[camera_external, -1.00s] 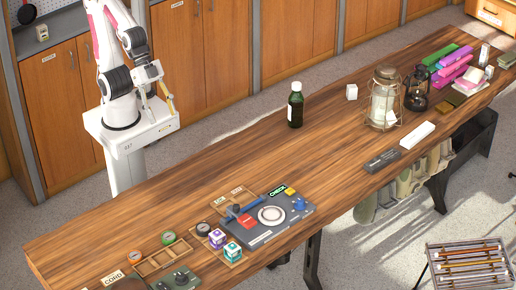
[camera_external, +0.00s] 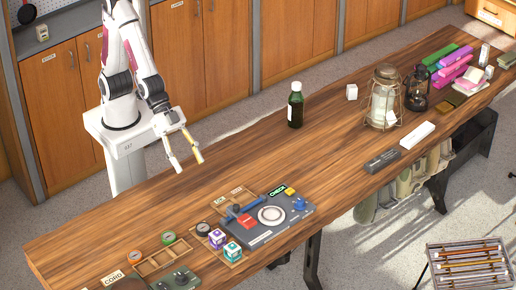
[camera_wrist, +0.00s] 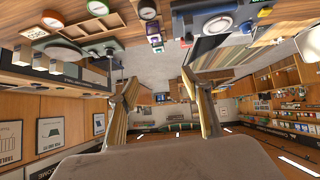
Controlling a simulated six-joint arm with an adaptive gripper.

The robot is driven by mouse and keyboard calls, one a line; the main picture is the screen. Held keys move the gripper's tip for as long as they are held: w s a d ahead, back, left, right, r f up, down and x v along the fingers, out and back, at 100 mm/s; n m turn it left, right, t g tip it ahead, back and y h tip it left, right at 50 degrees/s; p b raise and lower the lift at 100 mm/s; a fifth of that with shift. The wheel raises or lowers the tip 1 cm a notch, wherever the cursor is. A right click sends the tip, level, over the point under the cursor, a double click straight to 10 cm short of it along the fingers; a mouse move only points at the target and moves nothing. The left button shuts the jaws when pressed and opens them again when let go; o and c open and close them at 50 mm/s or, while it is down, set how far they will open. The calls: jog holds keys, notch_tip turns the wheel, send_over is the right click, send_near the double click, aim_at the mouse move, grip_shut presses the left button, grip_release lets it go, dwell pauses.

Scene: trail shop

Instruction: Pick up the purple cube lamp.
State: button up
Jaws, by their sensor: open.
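The purple cube lamp (camera_external: 217,238) is a small purple and white block at the front left of the wooden bench in the external view. It sits beside a similar teal cube (camera_external: 232,250), at the left edge of the grey test panel. My gripper (camera_external: 188,164) is open and empty, its two fingers apart over the bench's back edge, behind and left of the purple cube. In the wrist view my open fingers (camera_wrist: 163,105) have nothing between them.
The grey test panel (camera_external: 262,238) has a white ring and a red block. Gauges (camera_external: 168,238) and a wooden divided tray (camera_external: 160,260) are left of the cubes. A dark green bottle (camera_external: 295,104) and a caged lantern (camera_external: 383,100) stand farther right. The bench's middle is clear.

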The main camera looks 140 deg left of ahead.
jog(key=w+d+f+t, duration=0.1)
jog(key=w+d+f, duration=0.1)
jog(key=w+f, duration=0.5)
jog(key=t, duration=0.2)
send_near(218, 236)
jog(key=shift+w+a+f+y, duration=0.1)
jog(key=shift+w+f+y, duration=0.3)
jog(key=shift+w, duration=0.15)
jog(key=shift+w+f, duration=0.15)
jog(key=shift+f, duration=0.5)
jog(key=shift+x, duration=1.35)
jog(key=shift+w, duration=0.1)
jog(key=shift+f+x, duration=0.2)
jog(key=shift+x, duration=2.3)
jog(key=c, duration=1.3)
